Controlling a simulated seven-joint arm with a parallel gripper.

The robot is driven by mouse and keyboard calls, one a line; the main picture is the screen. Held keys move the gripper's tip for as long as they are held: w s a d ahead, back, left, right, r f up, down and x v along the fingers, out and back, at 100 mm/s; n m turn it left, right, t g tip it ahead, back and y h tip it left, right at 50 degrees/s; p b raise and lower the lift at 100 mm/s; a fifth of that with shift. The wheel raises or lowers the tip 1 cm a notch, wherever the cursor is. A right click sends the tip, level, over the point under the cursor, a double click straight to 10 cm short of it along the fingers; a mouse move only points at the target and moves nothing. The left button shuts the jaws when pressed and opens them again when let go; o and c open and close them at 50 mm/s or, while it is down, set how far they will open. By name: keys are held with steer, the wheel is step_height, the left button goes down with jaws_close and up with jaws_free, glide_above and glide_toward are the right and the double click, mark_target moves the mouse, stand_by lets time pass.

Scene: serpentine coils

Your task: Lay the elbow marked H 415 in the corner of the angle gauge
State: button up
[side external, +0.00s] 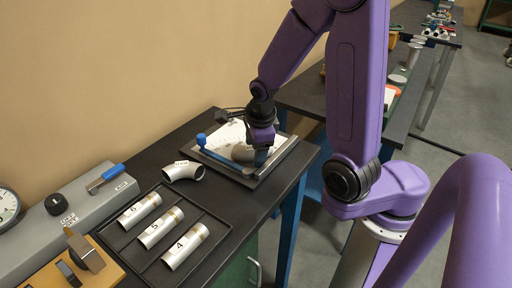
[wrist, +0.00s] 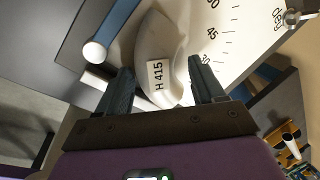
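The elbow marked H 415 (wrist: 160,55) is a grey curved pipe with a white label, seen between my two fingers in the wrist view. It also shows in the side view (side external: 242,153), over the angle gauge. The angle gauge (side external: 284,157) has a dark base, a white scale face (wrist: 225,30), a metal bar and a blue arm (wrist: 120,22) with a round white end. My gripper (wrist: 160,85) is low over the gauge, one finger on each side of the elbow. I cannot tell whether both fingers press on it, or whether the elbow touches the corner.
Another elbow (side external: 183,171) with a label lies on the dark bench left of the gauge. A black tray (side external: 150,262) holds tubes numbered 6, 5 and 4. A grey device with a blue lever (side external: 105,179) stands farther left. The wall runs behind the bench.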

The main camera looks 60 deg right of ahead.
steer(key=shift+s+a, duration=0.1)
steer(key=shift+s, duration=0.1)
steer(key=v, duration=1.7)
steer(key=w+a+f+n+y, duration=0.1)
steer(key=a+f+n, duration=0.1)
steer(key=n, duration=0.7)
steer(key=w+a+f+n+y, duration=0.1)
steer(key=a+f+n, duration=0.15)
steer(key=n, duration=0.65)
steer(key=s+d+f+n+g, duration=0.1)
steer(key=s+f+n, duration=0.1)
steer(key=s+n, duration=0.6)
steer(key=s+d+f+n+g, duration=0.1)
steer(key=s+d+f+n, duration=0.1)
steer(key=s+n, duration=0.6)
steer(key=f+n, duration=0.1)
steer(key=n, duration=0.3)
steer(key=shift+s+d, duration=0.25)
steer(key=shift+s, duration=0.05)
